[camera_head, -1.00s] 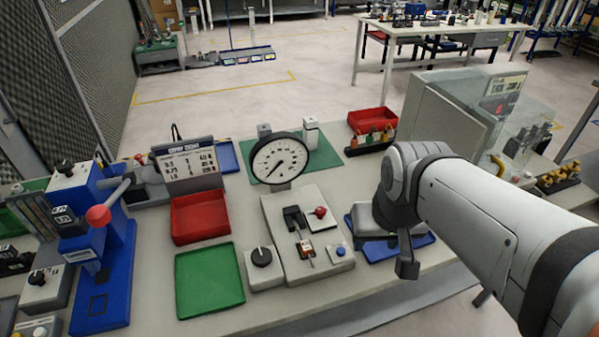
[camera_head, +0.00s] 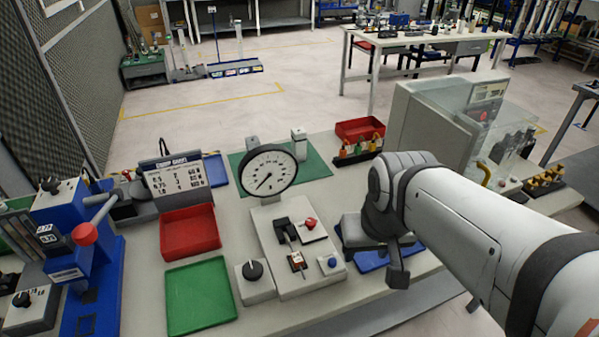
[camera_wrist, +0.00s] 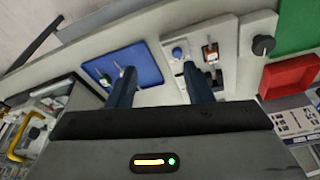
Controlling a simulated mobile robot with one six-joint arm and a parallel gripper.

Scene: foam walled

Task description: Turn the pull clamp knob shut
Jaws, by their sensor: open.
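A black round knob (camera_head: 253,270) with a light pointer mark sits on a small grey box at the left of the pull tester (camera_head: 295,284); I take it to be the clamp knob. It also shows at the upper right of the wrist view (camera_wrist: 264,45). The tester carries a round dial gauge (camera_head: 267,170), a black clamp block (camera_head: 283,230), a red button (camera_head: 310,223) and a blue button (camera_head: 331,262). My gripper (camera_wrist: 160,72) is open and empty, its fingers pointing towards the bench, to the right of the tester in the head view. Its fingertips are apart from the knob.
A green tray (camera_head: 200,300) and a red tray (camera_head: 190,233) lie left of the knob. A blue tray (camera_wrist: 150,66) lies near my gripper. A clear-sided enclosure (camera_head: 450,125) stands at the back right. A blue press (camera_head: 100,265) stands at the left.

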